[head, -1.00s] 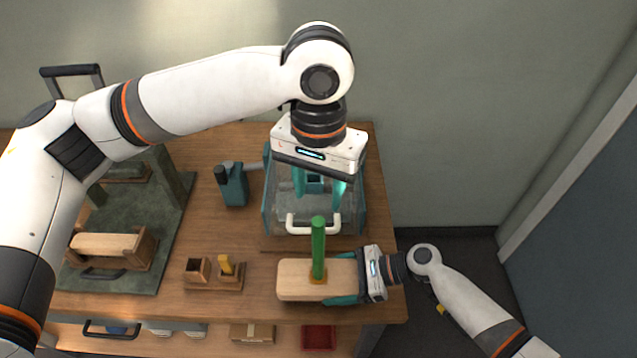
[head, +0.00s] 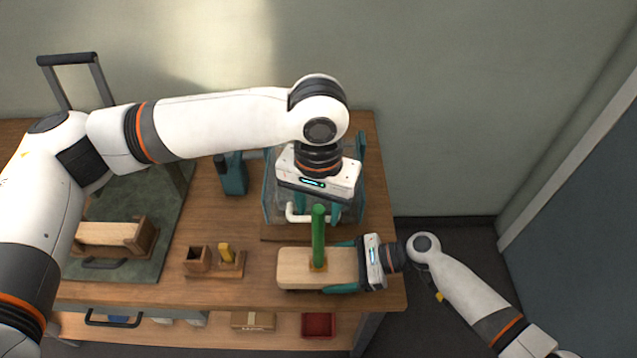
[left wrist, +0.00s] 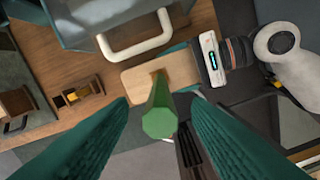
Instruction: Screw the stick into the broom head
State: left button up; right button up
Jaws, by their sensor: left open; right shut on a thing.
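The green stick (head: 318,236) stands upright on the wooden broom head (head: 293,268), in an orange-brown socket at the head's middle. My right gripper (head: 343,267) is shut on the broom head from its right side. My left gripper (head: 318,210) is open above and behind the stick, pointing down. In the left wrist view the stick's top (left wrist: 159,122) shows between the two teal fingers, touching neither. The stick hides part of the left fingers in the head view. How deep the stick sits in the socket cannot be told.
A teal-sided machine with a white handle (head: 297,215) stands close behind the broom head. A small wooden holder (head: 213,268) and a green mat (head: 150,262) with a wooden block lie to the left. The tabletop between holder and broom head is clear.

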aim_at(319, 221)
pick_arm(q)
jog(key=shift+f, duration=2.2)
grip_shut()
jog(key=shift+c, duration=0.2)
grip_release()
jog(key=shift+r, duration=0.1)
